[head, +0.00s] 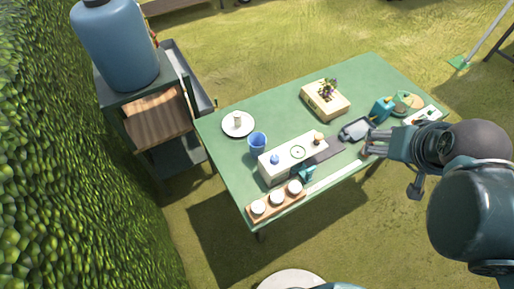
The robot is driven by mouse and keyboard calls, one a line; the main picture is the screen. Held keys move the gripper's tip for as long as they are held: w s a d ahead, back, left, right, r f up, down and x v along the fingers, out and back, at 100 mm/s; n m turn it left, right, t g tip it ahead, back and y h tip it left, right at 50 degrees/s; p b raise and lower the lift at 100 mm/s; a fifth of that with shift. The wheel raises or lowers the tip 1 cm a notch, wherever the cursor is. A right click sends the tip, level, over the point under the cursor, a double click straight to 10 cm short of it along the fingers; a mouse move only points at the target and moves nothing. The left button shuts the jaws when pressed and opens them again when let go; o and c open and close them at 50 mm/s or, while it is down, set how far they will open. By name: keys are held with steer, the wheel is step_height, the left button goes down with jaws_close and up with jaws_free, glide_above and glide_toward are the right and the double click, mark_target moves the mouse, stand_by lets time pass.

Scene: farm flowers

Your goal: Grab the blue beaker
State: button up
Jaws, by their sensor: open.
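The blue beaker (257,143) stands upright on the green table (226,177), left of the white box and close below the white plate. It looks like an open-topped cup with a darker inside. My gripper (371,144) is over the right part of the table, well to the right of the beaker. Its fingers point left and are apart, with nothing seen between them. A grey item (354,131) lies just beyond the fingertips; I cannot tell whether they touch it.
A white box (279,175) with small items on top stands between beaker and gripper. A plate (238,124) with a small cup is behind the beaker. A wooden tray (277,206) of white pots is at the front; a flower crate (326,101) is at the back.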

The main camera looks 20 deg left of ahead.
steer(key=w+a+f+n+g+b, duration=0.1)
steer(key=w+a+f+n+g, duration=0.2)
steer(key=w+a, duration=0.5)
steer(key=n+g+b, duration=0.3)
steer(key=n+g, duration=0.1)
steer(key=n, duration=0.8)
glide_toward(257, 142)
steer(key=s+d+f, duration=0.2)
steer(key=s, duration=0.1)
steer(key=shift+a+f, duration=0.4)
steer(key=shift+a, duration=0.2)
steer(key=shift+f, duration=0.1)
steer(key=shift+f+b, duration=0.4)
steer(key=shift+f, duration=0.8)
